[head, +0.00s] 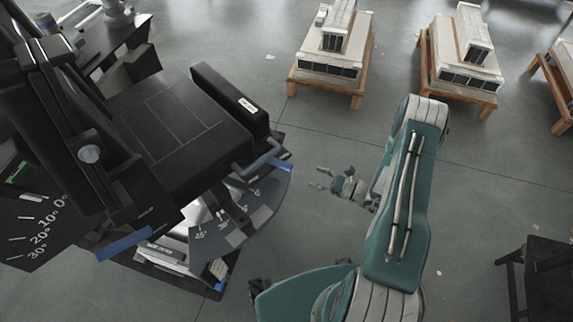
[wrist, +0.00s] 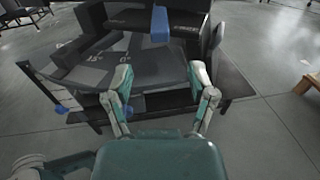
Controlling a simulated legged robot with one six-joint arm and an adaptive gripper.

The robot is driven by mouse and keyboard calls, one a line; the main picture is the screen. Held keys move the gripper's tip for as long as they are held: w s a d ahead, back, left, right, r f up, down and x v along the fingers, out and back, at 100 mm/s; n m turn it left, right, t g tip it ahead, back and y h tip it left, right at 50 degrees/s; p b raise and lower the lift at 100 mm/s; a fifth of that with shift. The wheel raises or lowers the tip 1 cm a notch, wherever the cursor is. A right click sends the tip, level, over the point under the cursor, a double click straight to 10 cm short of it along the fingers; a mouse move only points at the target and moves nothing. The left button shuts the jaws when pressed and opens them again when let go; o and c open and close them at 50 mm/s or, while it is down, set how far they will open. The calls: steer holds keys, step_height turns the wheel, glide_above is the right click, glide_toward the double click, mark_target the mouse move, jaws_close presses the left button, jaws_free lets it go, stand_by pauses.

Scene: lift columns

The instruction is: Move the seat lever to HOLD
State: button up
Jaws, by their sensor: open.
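A black adjustable chair (head: 165,125) stands at the left of the head view. A grey bar with a blue tip (head: 277,165) sticks out at the seat's right side. A second blue bar (head: 124,243) shows lower left. I cannot tell for sure which is the seat lever, and no HOLD mark is readable. A fan-shaped angle plate (head: 240,225) lies below the seat. My gripper (head: 320,179) is open and empty, right of the blue tip and apart from it. In the wrist view, my gripper's fingers (wrist: 160,78) are spread, with a blue piece (wrist: 160,24) beyond them.
Wooden stands with white building models (head: 332,50) (head: 462,60) stand at the back. A dark table (head: 540,265) is at the lower right. A second angle scale (head: 38,220) is at the far left. The grey floor between the chair and my arm is clear.

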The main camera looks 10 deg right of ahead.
mark_target(292, 167)
steer(key=x, duration=1.1)
steer(key=shift+d, duration=0.1)
jaws_close()
